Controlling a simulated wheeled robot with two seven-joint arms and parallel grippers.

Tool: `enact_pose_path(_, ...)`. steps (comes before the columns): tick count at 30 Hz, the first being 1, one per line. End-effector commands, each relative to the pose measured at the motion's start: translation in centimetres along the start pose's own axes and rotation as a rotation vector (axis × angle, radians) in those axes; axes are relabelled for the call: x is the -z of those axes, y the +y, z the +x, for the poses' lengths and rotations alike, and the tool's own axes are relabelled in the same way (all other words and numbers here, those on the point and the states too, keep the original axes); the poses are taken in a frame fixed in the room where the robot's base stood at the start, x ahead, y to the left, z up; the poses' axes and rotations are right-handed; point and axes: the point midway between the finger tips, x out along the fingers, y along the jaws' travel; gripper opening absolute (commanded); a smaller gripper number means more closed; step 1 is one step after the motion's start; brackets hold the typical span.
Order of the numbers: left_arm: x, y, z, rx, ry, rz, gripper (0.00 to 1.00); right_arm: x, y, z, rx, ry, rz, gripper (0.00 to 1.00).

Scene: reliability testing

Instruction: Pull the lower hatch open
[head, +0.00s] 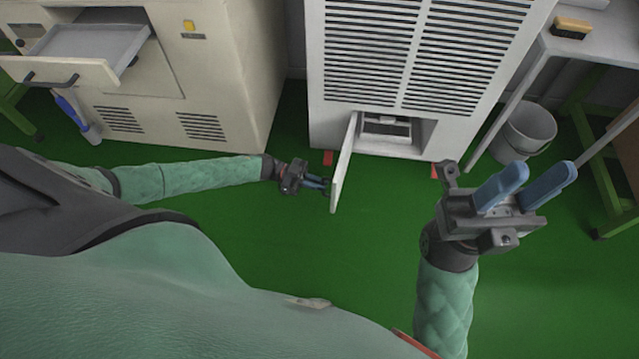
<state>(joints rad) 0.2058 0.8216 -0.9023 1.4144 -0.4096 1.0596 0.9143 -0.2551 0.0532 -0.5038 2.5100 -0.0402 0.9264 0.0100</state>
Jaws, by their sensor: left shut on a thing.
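The lower hatch (344,163) is a pale door at the foot of the white louvred cabinet (368,73). It stands swung out from the cabinet, seen nearly edge-on, with the opening (388,129) behind it exposed. My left gripper (326,185) is at the hatch's outer left face near its free edge, shut on what appears to be its handle; the fingertips are small and partly hidden there. My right gripper (527,188) is raised at the right, with its two blue fingers apart and nothing between them.
A beige cabinet (228,75) with an open drawer (90,45) stands at the left. A grey bucket (527,130) sits under a table (597,42) at the right, which carries a brush (571,28). The green floor (290,240) before the hatch is clear.

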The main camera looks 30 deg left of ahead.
Motion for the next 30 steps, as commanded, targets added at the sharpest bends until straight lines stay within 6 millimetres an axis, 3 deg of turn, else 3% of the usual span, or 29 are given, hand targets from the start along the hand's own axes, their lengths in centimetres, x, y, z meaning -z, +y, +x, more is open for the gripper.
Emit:
enact_pose_path(4,0.0,-0.5,-0.2,0.009,-0.004,0.003,0.0,0.0,0.0,-0.1,0.004,-0.002,0.001,0.36)
enact_pose_path(5,0.0,-0.5,-0.2,0.009,-0.004,0.003,0.14,0.0,0.0,-0.1,0.005,-0.003,0.002,0.36)
enact_pose_path(8,0.0,-0.4,-0.1,0.007,-0.003,0.003,0.32,0.0,0.0,-0.2,0.008,-0.004,0.003,0.36)
enact_pose_path(19,0.1,-0.2,-0.6,0.005,-0.003,0.002,0.32,0.0,0.0,0.0,0.005,-0.004,0.002,0.36)
enact_pose_path(30,0.1,-0.3,-5.9,0.006,-0.004,0.002,0.32,0.1,0.1,0.8,-0.006,0.0,-0.01,0.36)
